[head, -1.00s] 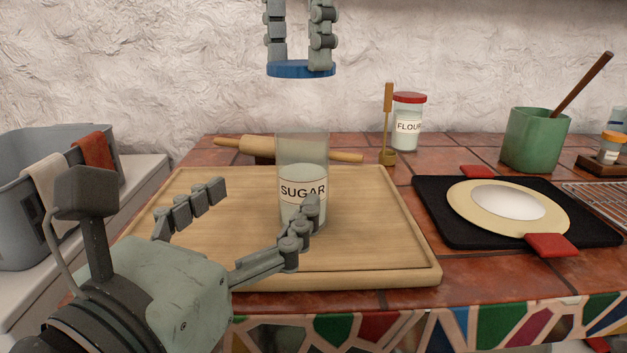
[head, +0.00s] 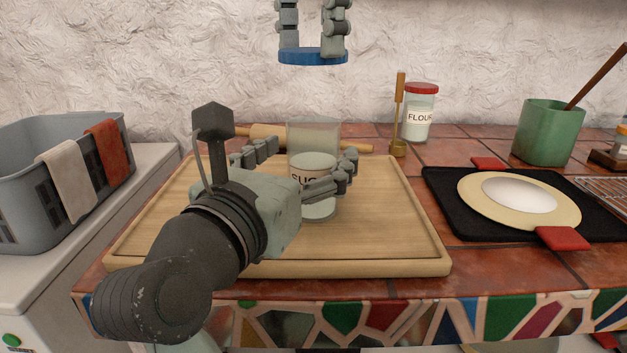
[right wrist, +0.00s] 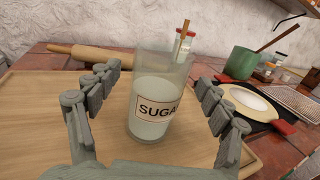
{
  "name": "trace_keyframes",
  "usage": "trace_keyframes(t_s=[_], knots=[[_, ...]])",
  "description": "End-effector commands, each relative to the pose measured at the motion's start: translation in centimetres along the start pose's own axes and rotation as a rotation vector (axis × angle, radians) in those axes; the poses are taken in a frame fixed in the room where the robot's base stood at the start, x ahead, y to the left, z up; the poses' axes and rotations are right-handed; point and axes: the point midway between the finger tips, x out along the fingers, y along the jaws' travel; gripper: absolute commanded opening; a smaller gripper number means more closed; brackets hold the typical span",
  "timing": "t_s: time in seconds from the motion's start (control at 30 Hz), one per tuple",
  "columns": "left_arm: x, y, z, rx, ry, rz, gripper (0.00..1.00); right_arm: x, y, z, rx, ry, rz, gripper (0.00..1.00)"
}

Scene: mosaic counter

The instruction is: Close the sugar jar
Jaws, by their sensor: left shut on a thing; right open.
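The glass sugar jar (head: 314,145) stands upright and lidless on the wooden board (head: 390,240), partly filled with white sugar. It also shows in the right wrist view (right wrist: 158,95), label facing me. My right gripper (head: 303,168) is open, with its fingers on either side of the jar; in the right wrist view (right wrist: 158,85) gaps show between the fingers and the glass. My left gripper (head: 313,45) is shut on the blue lid (head: 312,57), holding it level, high above the jar. The upper part of the left gripper is cut off by the picture's top edge.
A rolling pin (head: 265,134) lies behind the jar. A flour jar (head: 419,115) with a red lid and a wooden-handled tool (head: 399,115) stand behind right. A plate (head: 475,205) on a black mat, a green pot (head: 548,135) and a grey basket (head: 25,200) flank the board.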

Motion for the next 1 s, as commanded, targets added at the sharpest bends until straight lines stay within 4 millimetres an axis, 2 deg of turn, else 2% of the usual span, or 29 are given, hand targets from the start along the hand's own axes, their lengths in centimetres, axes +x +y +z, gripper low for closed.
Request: trace_keyframes(t_s=[0.2, 0.57, 0.67, 1.0], knots=[[0.0, 0.0, 0.0, 0.000, 0.000, 0.000, 0.51, 2.2, 0.0, 0.0, -0.001, 0.000, 0.001, 0.79], [0.0, 0.0, 0.0, 0.000, 0.000, 0.000, 0.51, 2.6, 0.0, 0.0, -0.001, 0.000, 0.001, 0.79], [0.0, 0.0, 0.0, 0.000, 0.000, 0.000, 0.51, 2.6, 0.0, 0.0, -0.001, 0.000, 0.001, 0.69], [0.0, 0.0, 0.0, 0.000, 0.000, 0.000, 0.51, 2.6, 0.0, 0.0, -0.001, 0.000, 0.001, 0.27]])
